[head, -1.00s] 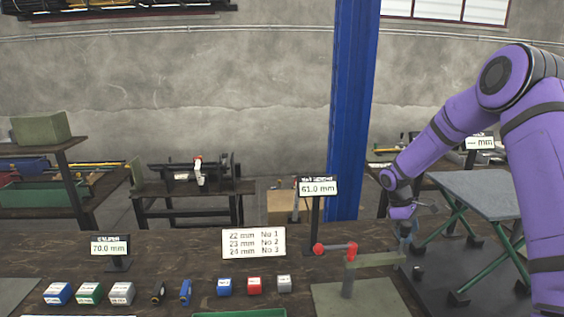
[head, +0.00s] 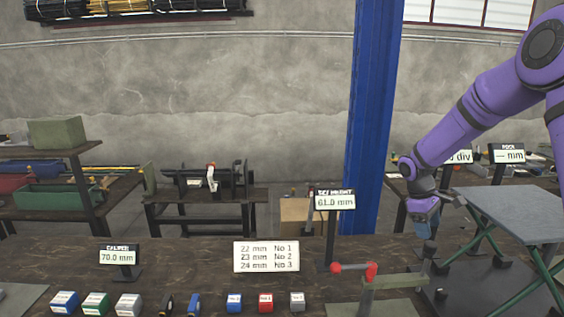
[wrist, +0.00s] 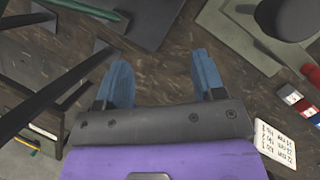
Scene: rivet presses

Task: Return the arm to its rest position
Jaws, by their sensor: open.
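My purple arm reaches in from the right in the head view. My gripper (head: 428,220) hangs over the right part of the bench, left of the grey-topped stand with green legs (head: 512,213). In the wrist view my gripper (wrist: 160,85) has its two blue fingers wide apart with nothing between them. Dark wooden bench top (wrist: 160,45) shows beneath and between the fingers.
A press with a red-ended handle (head: 354,268) stands close by on the bench. A display reading 61.0 mm (head: 335,201) stands behind it. A sign with sizes (head: 266,257), a caliper display (head: 118,256) and several small boxes (head: 266,302) are to the left. A blue column (head: 372,120) rises behind.

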